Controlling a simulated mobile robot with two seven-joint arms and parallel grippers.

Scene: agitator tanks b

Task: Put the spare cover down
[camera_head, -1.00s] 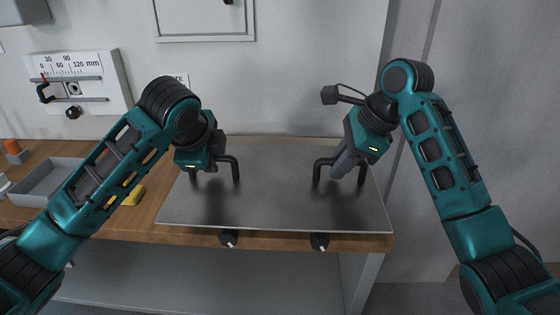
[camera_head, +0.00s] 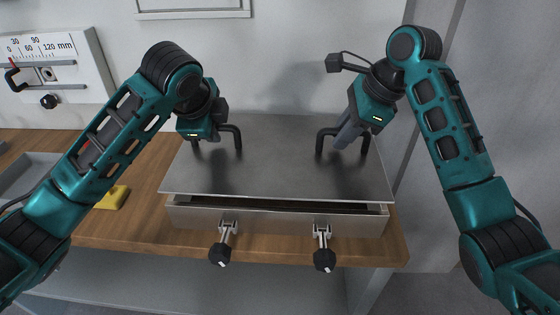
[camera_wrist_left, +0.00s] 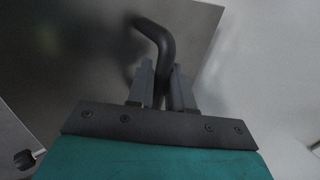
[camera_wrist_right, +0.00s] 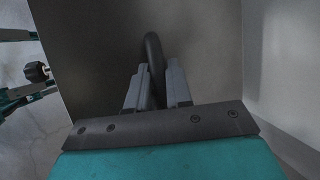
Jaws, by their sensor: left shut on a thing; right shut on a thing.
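The spare cover (camera_head: 270,178) is a flat grey metal plate with two black bar handles. It is held over a shallow metal box (camera_head: 280,221) on the wooden bench, with a dark gap between the cover's front edge and the box front. My left gripper (camera_head: 212,137) is shut on the left handle (camera_head: 236,138), which also shows in the left wrist view (camera_wrist_left: 158,45). My right gripper (camera_head: 342,140) is shut on the right handle (camera_head: 320,141), also in the right wrist view (camera_wrist_right: 154,60). The cover hides most of the box's top.
Two clamps with black knobs, left (camera_head: 220,250) and right (camera_head: 324,255), hang from the box front. A yellow object (camera_head: 113,197) and a grey tray (camera_head: 25,173) lie on the bench (camera_head: 150,225) to the left. A wall gauge (camera_head: 50,60) hangs at upper left.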

